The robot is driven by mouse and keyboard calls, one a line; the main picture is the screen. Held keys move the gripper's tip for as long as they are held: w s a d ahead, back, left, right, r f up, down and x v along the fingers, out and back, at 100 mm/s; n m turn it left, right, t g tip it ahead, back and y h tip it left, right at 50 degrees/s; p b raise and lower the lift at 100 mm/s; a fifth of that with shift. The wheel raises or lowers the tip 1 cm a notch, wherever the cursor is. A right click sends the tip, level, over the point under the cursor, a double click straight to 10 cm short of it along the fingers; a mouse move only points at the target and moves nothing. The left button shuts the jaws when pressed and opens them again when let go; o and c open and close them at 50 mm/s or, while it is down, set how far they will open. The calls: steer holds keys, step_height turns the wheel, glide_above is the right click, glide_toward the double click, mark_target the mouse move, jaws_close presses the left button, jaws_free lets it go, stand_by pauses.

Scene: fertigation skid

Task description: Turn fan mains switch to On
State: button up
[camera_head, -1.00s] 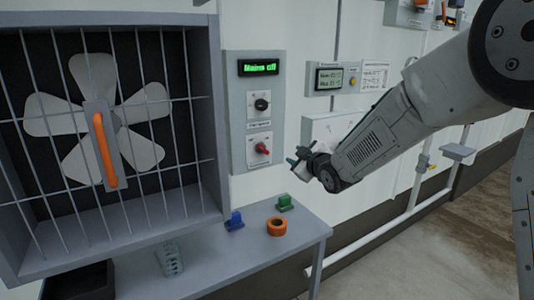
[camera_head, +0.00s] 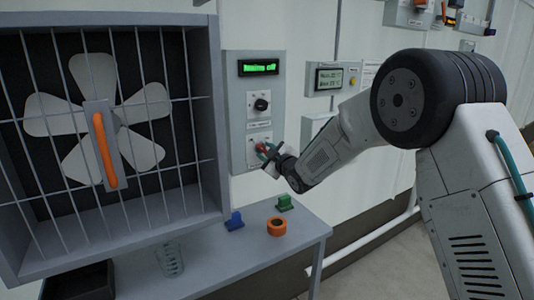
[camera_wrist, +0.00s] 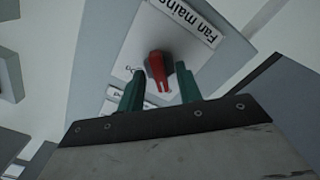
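The fan mains switch, a red rotary knob (camera_head: 261,147) on a white plate, is at the lower part of the grey wall panel (camera_head: 238,110). In the wrist view the red knob (camera_wrist: 159,68) sits under the label "Fan mains", seen tilted, with the fingertips close to it. My gripper (camera_wrist: 160,85) has its two green fingers apart, one on each side of the knob, with small gaps visible. In the head view my gripper (camera_head: 268,155) is at the switch and partly hides it. The green display (camera_head: 259,67) is lit, its text too blurred to read.
A black knob (camera_head: 261,104) is just above the switch. A caged fan (camera_head: 100,120) stands to the left. Below, a grey table (camera_head: 215,262) holds a blue block (camera_head: 234,221), a green block (camera_head: 284,203) and an orange ring (camera_head: 277,226). A small display box (camera_head: 333,78) is to the right.

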jaws_close()
steer(key=shift+m, duration=0.3)
steer(key=m, duration=0.3)
steer(key=shift+m, duration=0.3)
steer(key=m, duration=0.4)
steer(key=shift+m, duration=0.3)
steer(key=m, duration=0.4)
steer(key=shift+m, duration=2.5)
